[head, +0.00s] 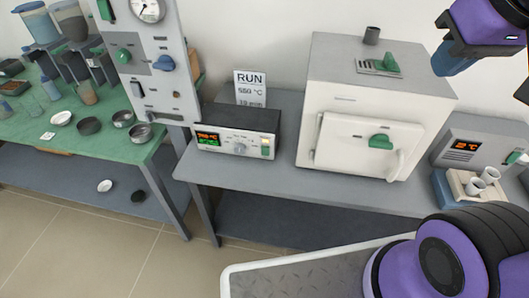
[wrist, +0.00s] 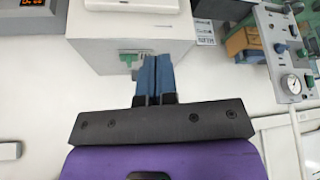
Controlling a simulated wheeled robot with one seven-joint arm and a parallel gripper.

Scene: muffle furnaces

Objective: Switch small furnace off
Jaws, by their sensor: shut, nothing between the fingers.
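A white furnace (head: 368,143) stands on the grey bench with its front door closed. A green handle (head: 380,141) is on the door, and a green lever (head: 386,63) is on top beside a vent. A dark control box (head: 240,128) left of it has lit red and green displays, a round knob (head: 239,149) and a pale switch with green (head: 266,147); the switch position is too small to tell. My gripper (wrist: 152,62) is shut and empty, its blue fingers together near the furnace's top lever (wrist: 128,58) in the wrist view.
A sign reading RUN (head: 250,86) stands behind the control box. A gauge panel (head: 150,60) and a green table (head: 100,155) with dishes are at left.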

